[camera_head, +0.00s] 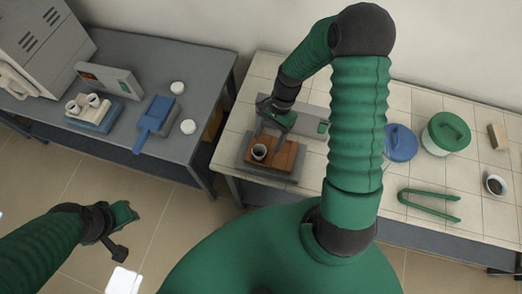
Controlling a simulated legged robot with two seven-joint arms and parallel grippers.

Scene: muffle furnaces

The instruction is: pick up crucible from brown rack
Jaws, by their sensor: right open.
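A small pale crucible (259,152) with a dark inside stands upright at the left of the brown rack (285,162). The rack lies on a grey base on the tiled bench. My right gripper (270,134) is open and points down over the back of the rack, just behind the crucible. Its fingers hold nothing that I can see, and whether one touches the crucible cannot be told. My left gripper (124,234) hangs over the floor at the lower left, away from both tables; its finger opening is unclear.
My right arm hides the middle of the tiled bench. To its right are a blue lid (401,143), a green-lidded pot (446,133), green tongs (429,205) and a dark-filled cup (495,185). The grey table at left holds cups on a blue-white tray (92,118) and a blue scoop-like tool (157,119).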

